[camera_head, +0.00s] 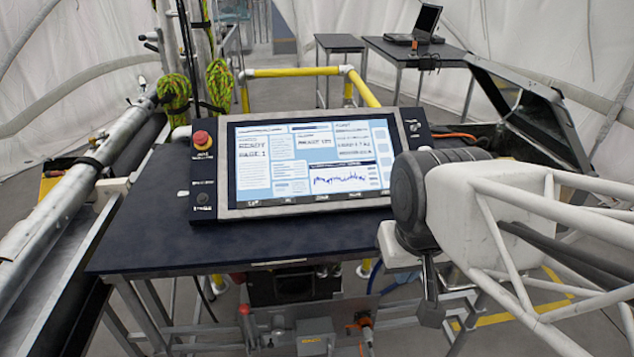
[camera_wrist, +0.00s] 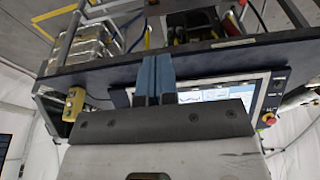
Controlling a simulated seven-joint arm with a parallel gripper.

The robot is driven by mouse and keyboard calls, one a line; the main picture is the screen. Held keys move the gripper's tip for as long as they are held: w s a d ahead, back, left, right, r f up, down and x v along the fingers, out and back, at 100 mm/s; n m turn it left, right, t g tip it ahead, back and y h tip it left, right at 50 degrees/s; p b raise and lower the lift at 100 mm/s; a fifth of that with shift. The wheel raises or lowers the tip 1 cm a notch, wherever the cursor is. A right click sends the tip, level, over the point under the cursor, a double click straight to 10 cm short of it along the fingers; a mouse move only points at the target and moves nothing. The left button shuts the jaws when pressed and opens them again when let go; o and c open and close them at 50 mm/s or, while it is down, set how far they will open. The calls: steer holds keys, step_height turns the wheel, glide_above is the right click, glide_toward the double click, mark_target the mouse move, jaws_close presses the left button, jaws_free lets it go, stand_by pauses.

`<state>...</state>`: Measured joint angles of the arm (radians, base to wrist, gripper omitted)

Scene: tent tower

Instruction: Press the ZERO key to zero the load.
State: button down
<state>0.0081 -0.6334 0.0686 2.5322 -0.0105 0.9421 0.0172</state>
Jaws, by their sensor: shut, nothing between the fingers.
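A control console (camera_head: 310,205) with a lit screen (camera_head: 312,160) rests on a dark desk. The screen shows "READY PAGE 1", text panels and a blue trace. Small marks run along its lower bezel, and the side panels carry controls; none is readable as ZERO. My gripper (camera_head: 431,308) points down at the desk's front right corner, right of and apart from the console. In the wrist view my gripper (camera_wrist: 157,65) shows blue fingers closed together and empty, overlapping the desk edge and part of the screen (camera_wrist: 210,92).
A red stop button (camera_head: 202,140) stands on the console's left panel. The dark desk (camera_head: 150,230) is bare at front left. A large metal pole (camera_head: 70,190) runs along the left. Yellow rails (camera_head: 300,72) and a laptop (camera_head: 425,22) on another table stand behind.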

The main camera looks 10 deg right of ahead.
mark_target(322, 198)
steer(key=shift+w, duration=0.1)
stand_by(0.7)
steer(key=w+a+f+m+t, duration=0.1)
steer(key=w+m+t, duration=0.3)
steer(key=w+m, duration=0.4)
steer(key=w+a+f+m+t+y, duration=0.1)
steer(key=w+a+m+t, duration=0.3)
steer(key=w+m, duration=0.4)
steer(key=w+a+f+m+t+y, duration=0.1)
steer(key=w+m+t, duration=0.4)
steer(key=w, duration=0.7)
steer(key=a+m, duration=0.1)
steer(key=m, duration=0.1)
steer(key=shift+w+a+m, duration=0.15)
steer(key=shift+w+m, duration=0.15)
steer(key=shift+m, duration=0.1)
steer(key=shift+w+f, duration=0.1)
steer(key=shift+f, duration=0.1)
steer(key=shift+w+f, duration=0.8)
steer(key=shift+f, duration=0.35)
steer(key=shift+w+f, duration=0.8)
steer(key=shift+f, duration=0.35)
steer(key=shift+w+f, duration=0.8)
steer(key=shift+f, duration=0.35)
steer(key=shift+w+f, duration=0.3)
steer(key=shift+f, duration=0.1)
